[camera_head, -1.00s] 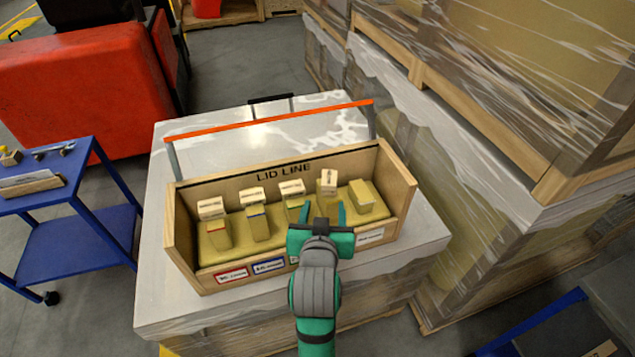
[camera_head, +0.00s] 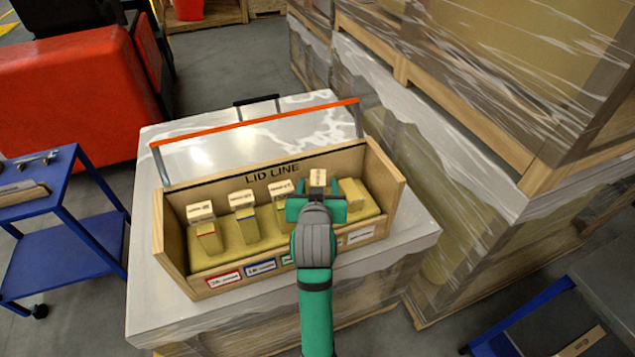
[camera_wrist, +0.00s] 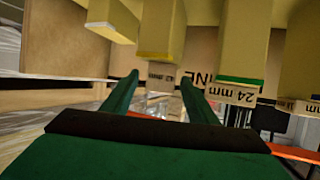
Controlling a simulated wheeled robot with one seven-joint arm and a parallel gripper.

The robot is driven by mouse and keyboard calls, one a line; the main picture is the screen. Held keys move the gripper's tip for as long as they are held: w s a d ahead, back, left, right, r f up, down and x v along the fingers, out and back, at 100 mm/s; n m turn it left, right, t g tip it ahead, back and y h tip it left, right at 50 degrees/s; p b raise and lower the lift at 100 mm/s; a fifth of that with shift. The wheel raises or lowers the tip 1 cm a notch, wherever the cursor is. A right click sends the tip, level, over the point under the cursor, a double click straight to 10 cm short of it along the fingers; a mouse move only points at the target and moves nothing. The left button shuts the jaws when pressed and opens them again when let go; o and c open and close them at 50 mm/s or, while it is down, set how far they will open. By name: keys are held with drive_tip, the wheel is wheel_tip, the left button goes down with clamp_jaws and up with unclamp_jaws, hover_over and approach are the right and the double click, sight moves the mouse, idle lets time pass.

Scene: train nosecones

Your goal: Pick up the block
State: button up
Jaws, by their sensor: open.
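A wooden box marked LID LINE (camera_head: 180,280) holds a row of yellowish blocks with pale labelled ends. In the head view, my gripper (camera_head: 317,190) is over the box, at the fourth block from the left (camera_head: 318,177). That block's pale top shows between the green fingers, and its lower part is hidden. In the wrist view, my open fingers (camera_wrist: 158,82) point toward a yellow-striped block (camera_wrist: 160,30) with a pale printed end. I cannot tell whether they touch it. A green-striped block marked 24 mm (camera_wrist: 240,92) is to the right of the fingers.
The rightmost block (camera_head: 353,192) sits close beside my gripper. The box's front wall carries coloured labels, and an orange bar (camera_head: 260,122) runs behind it. Wrapped pallets (camera_head: 450,150) stand at the right. A blue cart (camera_head: 55,220) is at the left.

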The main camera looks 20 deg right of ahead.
drive_tip(key=shift+x, duration=1.25)
drive_tip(key=shift+r, duration=0.1)
drive_tip(key=c, duration=1.2)
drive_tip(key=shift+c, duration=0.2)
